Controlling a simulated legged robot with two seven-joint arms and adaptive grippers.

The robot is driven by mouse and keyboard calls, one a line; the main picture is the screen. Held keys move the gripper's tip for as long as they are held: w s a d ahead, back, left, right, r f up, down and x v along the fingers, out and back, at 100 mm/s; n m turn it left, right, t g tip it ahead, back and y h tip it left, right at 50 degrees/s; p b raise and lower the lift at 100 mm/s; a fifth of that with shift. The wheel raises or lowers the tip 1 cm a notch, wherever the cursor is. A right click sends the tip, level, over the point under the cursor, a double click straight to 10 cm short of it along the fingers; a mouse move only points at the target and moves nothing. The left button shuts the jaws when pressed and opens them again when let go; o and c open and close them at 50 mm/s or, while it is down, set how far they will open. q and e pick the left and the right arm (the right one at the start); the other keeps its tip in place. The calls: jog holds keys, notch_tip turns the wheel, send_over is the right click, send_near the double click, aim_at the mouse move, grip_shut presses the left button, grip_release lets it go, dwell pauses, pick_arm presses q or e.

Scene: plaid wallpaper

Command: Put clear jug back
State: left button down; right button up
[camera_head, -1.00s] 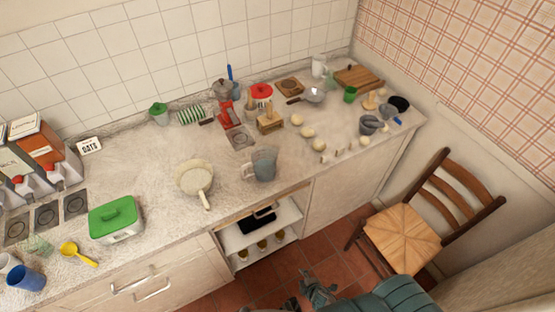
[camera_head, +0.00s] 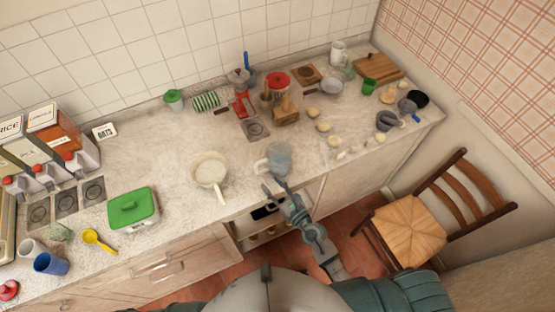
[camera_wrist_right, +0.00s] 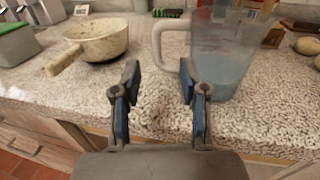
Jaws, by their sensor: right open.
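The clear jug (camera_head: 280,158), bluish and see-through, stands upright near the counter's front edge in the head view. In the right wrist view the jug (camera_wrist_right: 224,58) is at the upper right, with its pale handle (camera_wrist_right: 160,45) turned left toward the gripper. My right gripper (camera_head: 273,180) is at the counter edge just in front of the jug. In the wrist view the right gripper (camera_wrist_right: 157,75) is open, its two fingers apart with nothing between them, and the handle lies just beyond the fingertips. My left gripper is not in view.
A cream pan (camera_head: 209,170) stands left of the jug, also seen in the wrist view (camera_wrist_right: 95,40). A green-lidded box (camera_head: 133,208) and yellow scoop (camera_head: 97,240) lie farther left. Several pale round items and a mortar (camera_head: 386,121) are at right. A wooden chair (camera_head: 415,235) stands beside the counter.

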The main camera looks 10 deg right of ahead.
aim_at(257, 169)
jog(key=x, duration=0.4)
jog(key=shift+f, duration=0.1)
jog(key=shift+a+p+x, duration=0.2)
jog(key=shift+p+x, duration=0.1)
jog(key=shift+x, duration=2.4)
jog(key=shift+s, duration=0.15)
grip_shut()
